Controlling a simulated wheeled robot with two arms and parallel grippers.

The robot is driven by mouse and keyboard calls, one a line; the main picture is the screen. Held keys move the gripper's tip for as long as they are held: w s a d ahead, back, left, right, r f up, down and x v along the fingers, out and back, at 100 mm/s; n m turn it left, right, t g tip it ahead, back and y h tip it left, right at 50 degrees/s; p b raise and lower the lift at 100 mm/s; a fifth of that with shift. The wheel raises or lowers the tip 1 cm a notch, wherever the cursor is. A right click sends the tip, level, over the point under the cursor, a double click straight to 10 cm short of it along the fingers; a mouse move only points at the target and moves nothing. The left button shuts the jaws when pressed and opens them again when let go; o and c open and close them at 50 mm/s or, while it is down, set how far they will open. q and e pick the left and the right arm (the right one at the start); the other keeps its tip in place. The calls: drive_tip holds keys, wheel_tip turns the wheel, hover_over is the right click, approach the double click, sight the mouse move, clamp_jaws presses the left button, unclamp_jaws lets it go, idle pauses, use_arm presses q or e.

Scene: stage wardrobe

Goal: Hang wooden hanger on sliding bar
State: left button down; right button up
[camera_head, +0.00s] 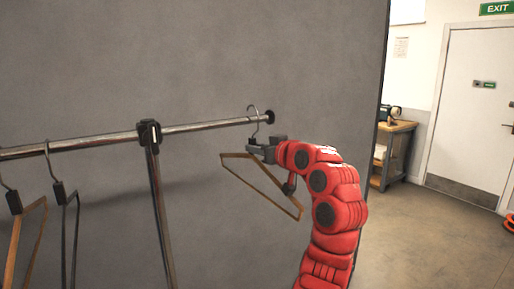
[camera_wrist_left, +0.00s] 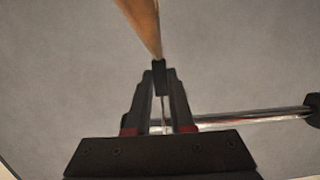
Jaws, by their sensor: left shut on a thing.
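The wooden hanger (camera_head: 236,155) is brown with a dark neck and a metal hook, and it hangs tilted near the right end of the sliding bar (camera_head: 205,127). Its hook shows at the bar, rising above it; I cannot tell whether it rests on it. My left gripper (camera_head: 262,150) is shut on the hanger's neck just below the bar. In the left wrist view the fingers (camera_wrist_left: 160,80) hold the dark neck, with the wood (camera_wrist_left: 143,22) beyond. The bar (camera_wrist_left: 255,117) passes behind the fingers to the right. My right gripper is out of view.
A wooden hanger (camera_head: 26,240) and a dark hanger (camera_head: 66,225) hang on the bar at the left. A dark bracket (camera_head: 149,133) and post (camera_head: 160,215) support the bar. A round dark cap (camera_head: 269,117) ends it. A grey panel stands behind.

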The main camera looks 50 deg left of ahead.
use_arm(q)
drive_tip(key=shift+f+b, duration=0.55)
drive_tip(key=shift+f, duration=0.5)
drive_tip(key=c, duration=0.7)
unclamp_jaws()
